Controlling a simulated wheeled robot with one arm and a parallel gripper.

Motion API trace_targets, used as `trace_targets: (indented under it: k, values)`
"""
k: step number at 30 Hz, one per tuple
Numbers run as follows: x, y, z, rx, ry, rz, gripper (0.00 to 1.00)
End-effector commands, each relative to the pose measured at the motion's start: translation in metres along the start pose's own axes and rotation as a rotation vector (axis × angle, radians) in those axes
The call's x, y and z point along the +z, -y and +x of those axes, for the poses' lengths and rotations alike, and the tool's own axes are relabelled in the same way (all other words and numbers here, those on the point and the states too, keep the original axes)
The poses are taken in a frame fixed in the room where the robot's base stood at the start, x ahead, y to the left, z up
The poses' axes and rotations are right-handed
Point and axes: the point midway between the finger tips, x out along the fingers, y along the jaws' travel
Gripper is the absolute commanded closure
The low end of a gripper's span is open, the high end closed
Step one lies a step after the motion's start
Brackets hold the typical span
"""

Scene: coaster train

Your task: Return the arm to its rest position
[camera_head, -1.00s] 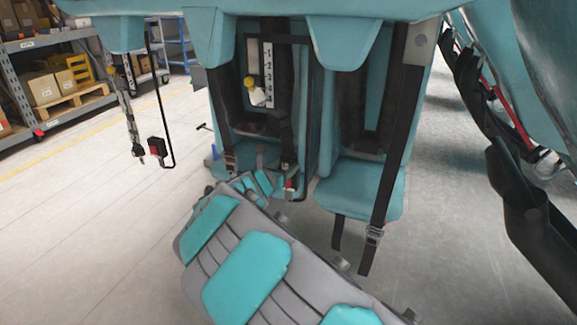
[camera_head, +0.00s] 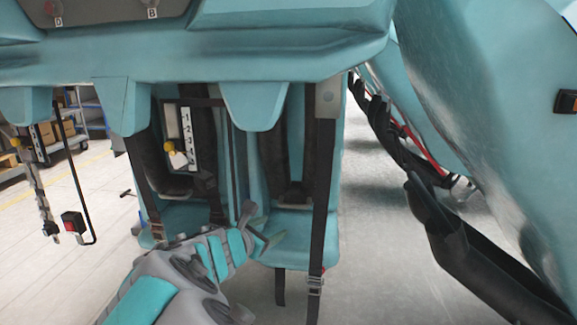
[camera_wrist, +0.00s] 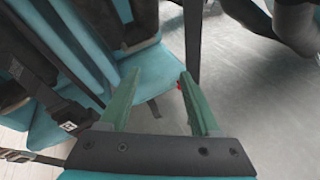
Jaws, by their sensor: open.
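My gripper (camera_head: 266,228) is at the end of my grey and teal arm in the head view, in front of the gap between two coaster seats. In the wrist view its two green fingers (camera_wrist: 160,75) stand apart, with nothing between them. The right seat (camera_head: 288,245) is teal with black straps, and the fingers overlap its front left part in the head view. I cannot tell whether they touch it. The left seat (camera_head: 185,222) is partly hidden behind my arm.
A black strap with a buckle (camera_head: 315,283) hangs at the right seat. A black restraint arm (camera_head: 480,250) stands at the right. A belt with a red buckle (camera_head: 73,224) hangs at the left. Shelves with boxes (camera_head: 60,130) stand behind. Grey floor (camera_head: 375,220) is open right of the seats.

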Motion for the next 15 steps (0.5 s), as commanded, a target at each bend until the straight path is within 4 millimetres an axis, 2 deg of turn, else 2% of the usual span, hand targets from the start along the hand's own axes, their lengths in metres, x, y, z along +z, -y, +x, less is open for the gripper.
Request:
trace_targets:
  k: [1,3,8,9,11,12,15]
  values:
    - [0.020,0.032,0.010,-0.075,0.001,0.095,0.36]
    - [0.040,0.076,0.017,-0.176,0.002,0.229,0.36]
    - [0.069,0.183,0.018,-0.427,0.007,0.556,0.36]
    - [0.071,0.210,0.014,-0.493,0.009,0.641,0.36]
    - [0.073,0.251,0.004,-0.597,0.012,0.775,0.36]
    - [0.071,0.278,-0.006,-0.672,0.017,0.865,0.36]
    - [0.059,0.336,-0.037,-0.858,0.022,1.099,0.36]
